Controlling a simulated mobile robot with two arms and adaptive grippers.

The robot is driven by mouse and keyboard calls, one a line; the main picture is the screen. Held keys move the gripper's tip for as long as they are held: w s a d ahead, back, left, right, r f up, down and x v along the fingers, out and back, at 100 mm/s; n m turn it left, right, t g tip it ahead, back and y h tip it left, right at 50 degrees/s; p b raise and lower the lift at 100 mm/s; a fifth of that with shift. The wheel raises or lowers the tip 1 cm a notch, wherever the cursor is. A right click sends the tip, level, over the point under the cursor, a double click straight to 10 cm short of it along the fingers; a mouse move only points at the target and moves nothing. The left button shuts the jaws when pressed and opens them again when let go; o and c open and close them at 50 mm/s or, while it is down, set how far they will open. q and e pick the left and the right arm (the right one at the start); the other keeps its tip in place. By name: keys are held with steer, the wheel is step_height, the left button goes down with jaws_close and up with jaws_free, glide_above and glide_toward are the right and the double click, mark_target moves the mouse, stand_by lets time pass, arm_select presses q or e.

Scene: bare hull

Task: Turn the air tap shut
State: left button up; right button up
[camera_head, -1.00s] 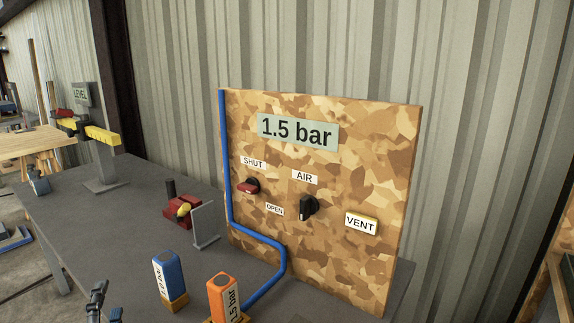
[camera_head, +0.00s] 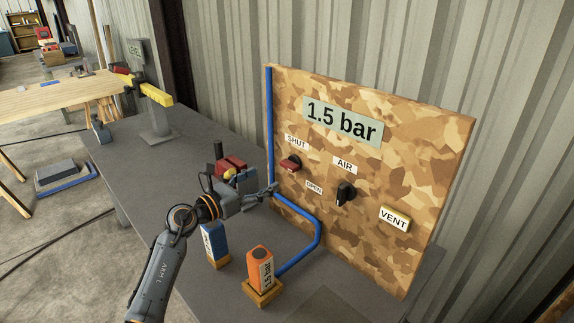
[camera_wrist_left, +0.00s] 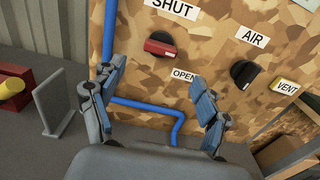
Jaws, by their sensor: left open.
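A board (camera_head: 420,140) stands upright with SHUT, OPEN, AIR and VENT labels. A tap with a red handle (camera_head: 289,165) sits between SHUT and OPEN; its handle lies roughly sideways. It also shows in the left wrist view (camera_wrist_left: 160,47). A black knob (camera_head: 345,194) sits under AIR, and in the left wrist view (camera_wrist_left: 244,74) to the right of the red handle. My left gripper (camera_head: 268,193) is open and empty, below and left of the red handle, apart from it. In the left wrist view its fingers (camera_wrist_left: 158,78) are spread below the handle. My right gripper is out of view.
A display (camera_head: 342,120) reads 1.5 bar. A blue pipe (camera_head: 318,235) runs down the board's left edge and over the front. A blue block (camera_head: 214,243) and an orange block (camera_head: 260,268) stand on the grey table (camera_head: 140,185). A red device (camera_head: 232,166) is behind my gripper.

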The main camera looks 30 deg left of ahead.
mark_target(286, 167)
arm_select(q)
steer(key=x, duration=0.8)
steer(key=shift+w+d+p, duration=0.2)
steer(key=shift+w+p, duration=0.15)
steer(key=shift+p, duration=0.05)
steer(key=c, duration=1.2)
